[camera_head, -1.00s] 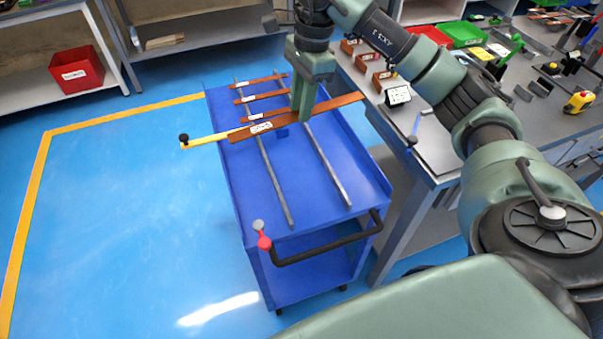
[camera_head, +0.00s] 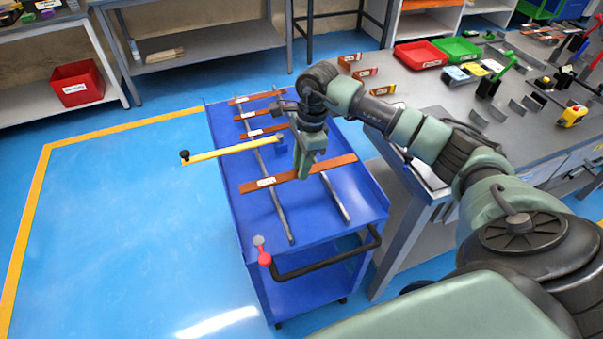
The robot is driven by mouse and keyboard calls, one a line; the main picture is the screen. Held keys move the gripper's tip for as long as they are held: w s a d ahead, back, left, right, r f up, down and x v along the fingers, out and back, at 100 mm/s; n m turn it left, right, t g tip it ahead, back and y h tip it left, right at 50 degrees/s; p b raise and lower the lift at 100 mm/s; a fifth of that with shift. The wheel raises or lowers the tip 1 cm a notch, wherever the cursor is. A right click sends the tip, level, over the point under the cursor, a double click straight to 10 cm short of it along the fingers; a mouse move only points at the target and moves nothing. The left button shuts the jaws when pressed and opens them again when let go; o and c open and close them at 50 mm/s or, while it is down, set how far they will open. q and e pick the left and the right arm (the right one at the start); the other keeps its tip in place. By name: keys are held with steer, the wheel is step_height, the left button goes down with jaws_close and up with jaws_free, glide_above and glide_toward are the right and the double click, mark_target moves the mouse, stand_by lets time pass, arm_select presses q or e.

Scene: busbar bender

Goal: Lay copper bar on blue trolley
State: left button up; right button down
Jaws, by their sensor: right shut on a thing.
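The blue trolley (camera_head: 308,218) stands in the middle, with two grey rails running along its top. My right gripper (camera_head: 303,172) is shut on a copper bar (camera_head: 335,164) with a white label. The bar lies crosswise over both rails, and I cannot tell whether it touches them or hovers just above. Several other copper bars (camera_head: 257,97) lie across the rails toward the trolley's far end, partly hidden by my right arm. My left gripper is not in view.
A yellow arm with a black knob (camera_head: 230,149) sticks out past the trolley's left side. The near end has a black handle (camera_head: 325,256) and a red knob (camera_head: 264,259). A grey workbench (camera_head: 425,95) stands close on the right. The floor at left is clear.

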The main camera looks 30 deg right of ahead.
step_height(320, 180, down, 4)
steer(key=shift+p, duration=0.3)
steer(key=shift+f+b, duration=0.4)
steer(key=shift+b, duration=0.15)
steer(key=c, duration=1.1)
jaws_free()
steer(key=shift+s, duration=0.1)
